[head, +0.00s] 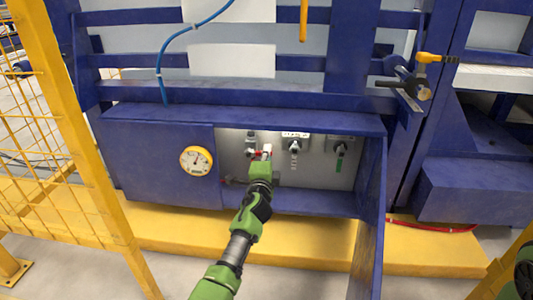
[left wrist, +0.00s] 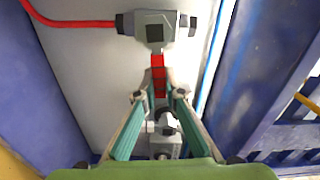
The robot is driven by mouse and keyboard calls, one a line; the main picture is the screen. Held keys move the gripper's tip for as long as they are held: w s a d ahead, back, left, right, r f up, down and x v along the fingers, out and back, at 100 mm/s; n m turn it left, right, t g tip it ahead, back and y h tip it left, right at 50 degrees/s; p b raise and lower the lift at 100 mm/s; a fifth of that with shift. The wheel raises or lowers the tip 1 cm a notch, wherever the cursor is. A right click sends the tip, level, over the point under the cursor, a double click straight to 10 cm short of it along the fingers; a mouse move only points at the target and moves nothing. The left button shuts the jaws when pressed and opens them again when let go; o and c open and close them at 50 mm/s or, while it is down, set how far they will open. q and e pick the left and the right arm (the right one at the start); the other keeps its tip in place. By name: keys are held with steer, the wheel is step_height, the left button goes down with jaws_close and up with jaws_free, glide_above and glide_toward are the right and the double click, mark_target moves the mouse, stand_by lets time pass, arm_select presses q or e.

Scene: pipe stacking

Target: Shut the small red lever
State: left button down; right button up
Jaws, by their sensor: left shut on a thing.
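The small red lever (left wrist: 158,72) shows in the left wrist view, running down from a grey valve body (left wrist: 158,32). In the head view a bit of its red (head: 257,153) shows beside my gripper, inside the open cabinet. My left gripper (left wrist: 159,96) has its two fingertips on either side of the lever's lower end and is shut on it. In the head view the left gripper (head: 266,156) reaches into the cabinet from below and hides part of the valve. My right gripper is out of sight; only a green part of my right arm shows at the lower right edge.
The blue cabinet door (head: 370,220) stands open on the right. A round yellow gauge (head: 196,161) sits on the left panel. Other valves (head: 294,144) and a green lever (head: 340,160) are to the right.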

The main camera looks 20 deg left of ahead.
arm_select(q)
steer(key=shift+f+m, duration=0.45)
steer(key=shift+m, duration=0.25)
steer(key=c, duration=2.1)
jaws_free()
steer(key=v, duration=0.7)
steer(key=shift+s, duration=0.25)
